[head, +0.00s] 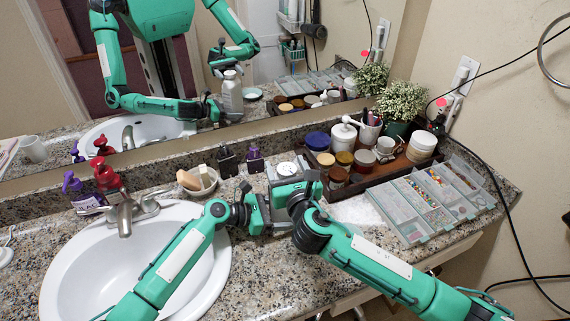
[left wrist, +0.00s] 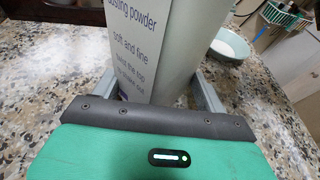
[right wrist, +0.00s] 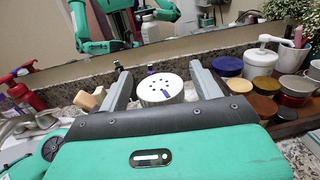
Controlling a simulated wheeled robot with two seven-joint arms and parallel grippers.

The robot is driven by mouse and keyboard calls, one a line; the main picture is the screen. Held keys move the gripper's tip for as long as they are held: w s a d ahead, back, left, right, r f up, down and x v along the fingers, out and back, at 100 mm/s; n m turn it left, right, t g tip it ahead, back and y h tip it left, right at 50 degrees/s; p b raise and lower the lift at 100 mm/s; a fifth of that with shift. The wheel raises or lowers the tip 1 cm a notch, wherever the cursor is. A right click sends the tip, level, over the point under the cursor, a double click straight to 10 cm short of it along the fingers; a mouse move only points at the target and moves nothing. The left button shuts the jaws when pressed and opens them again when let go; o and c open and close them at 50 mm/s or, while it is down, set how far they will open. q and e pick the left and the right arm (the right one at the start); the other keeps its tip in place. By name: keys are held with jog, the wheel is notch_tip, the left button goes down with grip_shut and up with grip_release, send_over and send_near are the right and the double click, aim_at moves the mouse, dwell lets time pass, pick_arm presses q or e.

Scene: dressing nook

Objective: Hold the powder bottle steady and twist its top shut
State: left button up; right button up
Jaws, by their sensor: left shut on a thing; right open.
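The powder bottle stands upright on the counter; its pale body with printed label (left wrist: 140,45) fills the gap of my left gripper (left wrist: 160,85) in the left wrist view. My left gripper (head: 258,212) is shut on the body. The white round top (head: 287,168), with dark holes and a purple mark, shows in the right wrist view (right wrist: 160,86). My right gripper (right wrist: 160,84) is open, with one finger on each side of the top and gaps showing. In the head view my right gripper (head: 296,186) hides most of the bottle.
A dark tray (head: 350,188) of jars stands to the right, with a clear compartment box (head: 420,205) beside it. A sink (head: 135,265) lies to the left. A soap dish (head: 198,184) and small dark bottles (head: 228,160) stand close by. The mirror (head: 180,85) rises behind.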

jog(key=shift+w+a, duration=0.15)
jog(key=shift+w, duration=0.4)
jog(key=c, duration=1)
jog(key=shift+m+h, duration=0.3)
jog(key=shift+h, duration=0.1)
jog(key=m+h, duration=0.1)
jog(key=h, duration=0.1)
jog(key=m+h, duration=0.2)
jog(key=h, duration=0.1)
jog(key=m+h, duration=0.2)
jog(key=h, duration=0.1)
jog(key=shift+d, duration=0.35)
jog(key=m+h, duration=0.1)
jog(key=h, duration=0.1)
jog(key=m+g+h, duration=0.1)
jog(key=m+h, duration=0.1)
jog(key=m+g+h, duration=0.1)
jog(key=h, duration=0.1)
jog(key=shift+s+d+f+m+h, duration=0.1)
jog(key=shift+d+m+h, duration=0.3)
jog(key=shift+g, duration=0.4)
